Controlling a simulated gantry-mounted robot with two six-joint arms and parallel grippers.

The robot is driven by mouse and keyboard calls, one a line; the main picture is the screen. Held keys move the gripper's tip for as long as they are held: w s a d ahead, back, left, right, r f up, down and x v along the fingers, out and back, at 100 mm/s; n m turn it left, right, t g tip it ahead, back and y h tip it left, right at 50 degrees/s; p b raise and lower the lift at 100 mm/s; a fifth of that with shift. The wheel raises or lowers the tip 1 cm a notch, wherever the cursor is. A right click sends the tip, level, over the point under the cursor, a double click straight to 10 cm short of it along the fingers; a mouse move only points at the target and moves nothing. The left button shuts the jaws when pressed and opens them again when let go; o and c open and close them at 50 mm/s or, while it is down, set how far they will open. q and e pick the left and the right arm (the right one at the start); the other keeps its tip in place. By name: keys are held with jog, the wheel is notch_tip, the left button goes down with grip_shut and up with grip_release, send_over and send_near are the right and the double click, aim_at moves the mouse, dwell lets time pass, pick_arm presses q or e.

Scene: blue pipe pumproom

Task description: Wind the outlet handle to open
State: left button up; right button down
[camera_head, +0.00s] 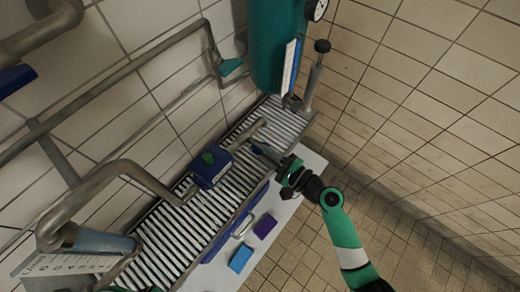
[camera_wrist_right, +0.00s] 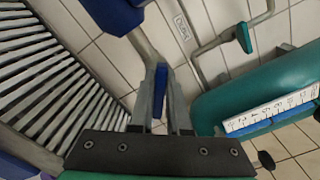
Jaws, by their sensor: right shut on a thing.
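My right gripper (camera_head: 262,150) reaches in from the right over the grating, and its fingers also show in the right wrist view (camera_wrist_right: 160,105). It is shut on a narrow blue handle (camera_wrist_right: 160,88), which sits between the fingers. A grey bar runs up from there towards a blue housing (camera_wrist_right: 115,12). In the head view the blue valve box (camera_head: 208,168) with a green top stands on the pipe just left of the gripper. Which label belongs to this handle I cannot read.
A teal tank (camera_head: 278,45) with a gauge (camera_head: 316,9) stands behind. A teal lever (camera_head: 231,66) hangs on the wall pipe. A slatted grating (camera_head: 165,240) lies below. Purple (camera_head: 265,226) and light-blue (camera_head: 241,259) blocks lie on the white ledge. The tiled floor at right is clear.

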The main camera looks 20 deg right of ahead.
jog(key=n+b, duration=0.1)
jog(key=n, duration=0.1)
jog(key=n+b, duration=0.1)
jog(key=n, duration=0.1)
jog(key=shift+a+f+n+b, duration=0.1)
jog(key=shift+f+n+b, duration=0.2)
jog(key=shift+f, duration=0.05)
jog(key=shift+f+n+b, duration=0.1)
jog(key=shift+n+b, duration=1.2)
jog(key=shift+n, duration=1)
jog(key=c, duration=0.9)
grip_release()
jog(key=shift+s, duration=0.15)
jog(key=p+v, duration=0.1)
jog(key=v, duration=1)
jog(key=shift+s+d, duration=0.2)
